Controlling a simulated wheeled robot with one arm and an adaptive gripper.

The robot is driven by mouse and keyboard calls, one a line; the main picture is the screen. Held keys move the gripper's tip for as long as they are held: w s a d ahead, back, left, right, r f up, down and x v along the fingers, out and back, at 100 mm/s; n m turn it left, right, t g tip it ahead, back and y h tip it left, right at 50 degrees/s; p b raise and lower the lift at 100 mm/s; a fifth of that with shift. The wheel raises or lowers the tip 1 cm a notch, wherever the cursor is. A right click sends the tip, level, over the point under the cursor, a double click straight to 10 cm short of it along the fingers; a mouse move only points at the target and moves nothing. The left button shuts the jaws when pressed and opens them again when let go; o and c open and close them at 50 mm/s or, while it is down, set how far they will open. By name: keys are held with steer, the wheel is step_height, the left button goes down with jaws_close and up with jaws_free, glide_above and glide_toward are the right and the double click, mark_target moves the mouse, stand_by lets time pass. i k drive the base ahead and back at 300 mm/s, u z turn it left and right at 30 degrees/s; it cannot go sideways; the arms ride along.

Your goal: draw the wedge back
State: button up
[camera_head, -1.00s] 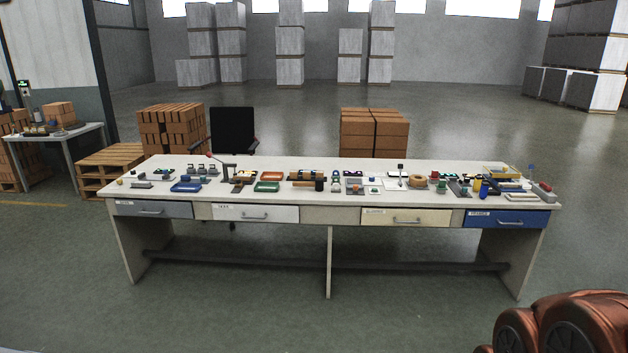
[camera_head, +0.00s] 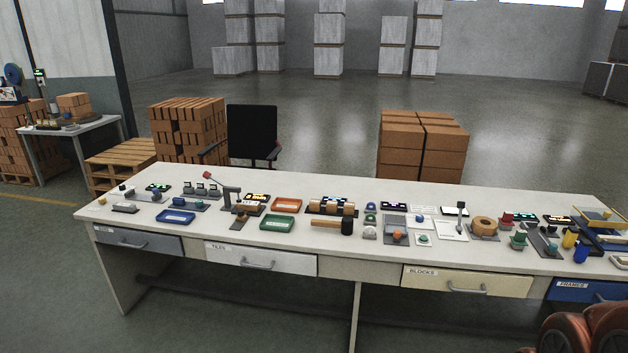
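The long white workbench (camera_head: 340,190) bears many small fixtures. I cannot tell for sure which of them is the wedge. A dark grey plate with a green block (camera_head: 518,240) and a slanted grey rail fixture (camera_head: 541,240) stand towards the right end. My gripper is not in view; only copper-coloured rounded parts, probably of my own arm, show at the lower right.
The bench front has a grey drawer (camera_head: 138,242), a white drawer (camera_head: 261,258), a cream drawer (camera_head: 467,281) and a blue drawer, all apparently shut. A mallet (camera_head: 335,227) and trays lie on top. Floor in front is clear.

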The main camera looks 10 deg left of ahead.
mark_target(241, 217)
steer(key=i, duration=0.75)
steer(key=u, duration=2.65)
steer(key=i, duration=0.8)
steer(key=z, duration=0.7)
steer(key=i, duration=1.1)
steer(key=z, duration=0.05)
